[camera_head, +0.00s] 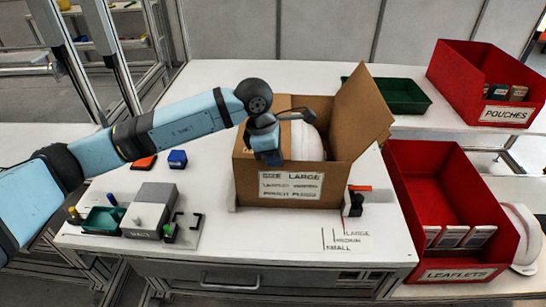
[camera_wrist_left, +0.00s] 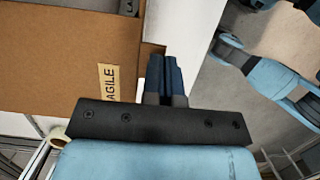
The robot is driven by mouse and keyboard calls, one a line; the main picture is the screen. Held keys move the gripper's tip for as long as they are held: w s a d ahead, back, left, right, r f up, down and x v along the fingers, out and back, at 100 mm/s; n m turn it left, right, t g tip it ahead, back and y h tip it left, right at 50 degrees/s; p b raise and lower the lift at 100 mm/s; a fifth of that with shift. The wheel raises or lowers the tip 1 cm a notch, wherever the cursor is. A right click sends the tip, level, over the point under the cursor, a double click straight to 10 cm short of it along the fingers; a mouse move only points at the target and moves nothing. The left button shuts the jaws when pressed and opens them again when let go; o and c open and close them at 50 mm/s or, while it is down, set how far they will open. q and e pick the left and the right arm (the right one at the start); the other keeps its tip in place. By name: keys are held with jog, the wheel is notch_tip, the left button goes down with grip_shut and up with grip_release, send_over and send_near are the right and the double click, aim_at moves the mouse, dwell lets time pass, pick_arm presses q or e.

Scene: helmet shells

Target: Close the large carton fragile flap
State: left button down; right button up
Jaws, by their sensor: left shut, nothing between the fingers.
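The large brown carton (camera_head: 287,194) stands on the white table with a "SIZE LARGE" label on its front. Its right flap (camera_head: 363,110) stands up and leans outward. A white helmet shell (camera_head: 306,141) shows inside the open top. My left gripper (camera_head: 270,156) is at the carton's left front top, pointing down. In the left wrist view its dark fingers (camera_wrist_left: 162,72) are together and empty, beside a brown carton panel (camera_wrist_left: 50,65). A label (camera_wrist_left: 108,83) reading "AGILE" is on that panel, partly cut off. Whether the fingers touch the cardboard is unclear. My right gripper is out of view.
A green tray (camera_head: 392,96) lies behind the carton. Red bins of pouches (camera_head: 480,80) and leaflets (camera_head: 430,190) stand at the right. A grey fixture (camera_head: 152,207) and small blue (camera_head: 177,158) and red (camera_head: 145,163) items lie at the left. The front table strip is mostly clear.

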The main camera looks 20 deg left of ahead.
pick_arm(q)
jog(key=shift+s+d+f, duration=0.1)
jog(key=shift+s+f, duration=0.1)
jog(key=shift+f, duration=0.15)
